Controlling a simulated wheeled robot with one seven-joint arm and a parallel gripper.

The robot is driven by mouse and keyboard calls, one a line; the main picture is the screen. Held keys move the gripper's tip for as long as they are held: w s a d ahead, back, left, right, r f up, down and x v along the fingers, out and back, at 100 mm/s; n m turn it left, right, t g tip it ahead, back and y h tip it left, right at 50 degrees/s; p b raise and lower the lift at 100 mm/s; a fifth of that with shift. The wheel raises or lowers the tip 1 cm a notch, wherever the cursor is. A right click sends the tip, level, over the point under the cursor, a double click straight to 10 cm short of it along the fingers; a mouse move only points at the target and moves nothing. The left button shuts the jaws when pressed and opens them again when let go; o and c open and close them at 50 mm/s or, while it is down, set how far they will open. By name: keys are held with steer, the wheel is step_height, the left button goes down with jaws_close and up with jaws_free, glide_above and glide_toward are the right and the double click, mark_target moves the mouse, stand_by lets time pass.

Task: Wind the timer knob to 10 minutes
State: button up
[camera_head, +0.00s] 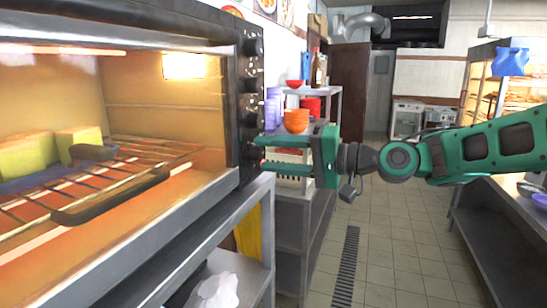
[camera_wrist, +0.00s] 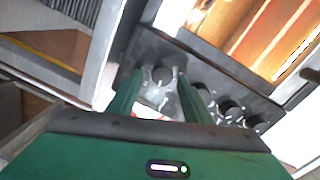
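The oven's dark control panel (camera_head: 245,90) carries a column of black knobs on its right-hand side. In the wrist view, the end knob (camera_wrist: 162,75) has white dial marks around it, too blurred to read. It is the lowest knob in the head view. My green gripper (camera_head: 265,152) points left at this knob from the right. In the wrist view my gripper's fingers (camera_wrist: 161,82) stand on either side of the knob, with a visible gap. They look open; contact is not clear. The knob's pointer setting cannot be made out.
The oven (camera_head: 215,190) has a lit interior with a wire rack (camera_head: 110,185) and yellow blocks. Other knobs (camera_wrist: 228,106) sit close beside the fingers. The tiled aisle (camera_head: 395,250) is clear.

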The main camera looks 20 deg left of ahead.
steer(key=s+d, duration=0.1)
steer(key=d, duration=0.9)
steer(key=shift+d+r, duration=0.25)
steer(key=shift+d, duration=0.1)
